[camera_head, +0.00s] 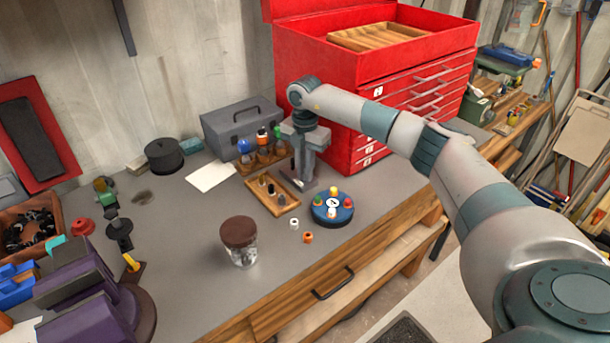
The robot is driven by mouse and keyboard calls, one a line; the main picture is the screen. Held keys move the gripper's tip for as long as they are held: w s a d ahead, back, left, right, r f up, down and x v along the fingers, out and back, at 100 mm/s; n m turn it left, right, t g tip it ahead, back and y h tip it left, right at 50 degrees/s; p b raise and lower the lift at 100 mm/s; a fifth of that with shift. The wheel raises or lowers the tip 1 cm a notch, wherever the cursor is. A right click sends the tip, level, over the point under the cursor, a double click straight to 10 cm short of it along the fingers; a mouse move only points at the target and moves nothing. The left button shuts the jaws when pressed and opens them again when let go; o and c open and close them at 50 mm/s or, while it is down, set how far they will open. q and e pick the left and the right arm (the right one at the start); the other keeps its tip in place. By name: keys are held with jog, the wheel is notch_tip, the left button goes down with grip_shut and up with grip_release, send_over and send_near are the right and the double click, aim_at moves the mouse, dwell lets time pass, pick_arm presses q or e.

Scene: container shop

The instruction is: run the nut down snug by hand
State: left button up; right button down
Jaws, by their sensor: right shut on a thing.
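My right gripper (303,182) reaches in from the right and points down over the bench, just right of a small wooden tray (268,205) of upright pieces. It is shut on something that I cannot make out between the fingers. No nut can be clearly identified. A small white piece (294,223) and a small orange piece (308,237) lie on the bench in front, too small to name. A round blue holder (345,213) with several coloured pegs stands right of them. My left gripper is not in view.
A jar with a brown lid (239,232) stands on the grey bench (185,245). Bottles in a rack (262,160), a grey toolbox (240,124) and a red tool chest (350,65) stand behind. A purple fixture (75,278) is at left. The bench around the jar is mostly clear.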

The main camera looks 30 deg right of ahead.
jog(key=shift+m, duration=0.3)
jog(key=c, duration=1.7)
grip_release()
jog(key=shift+r+p, duration=1.85)
jog(key=shift+r, duration=1.15)
jog(key=shift+f, duration=0.1)
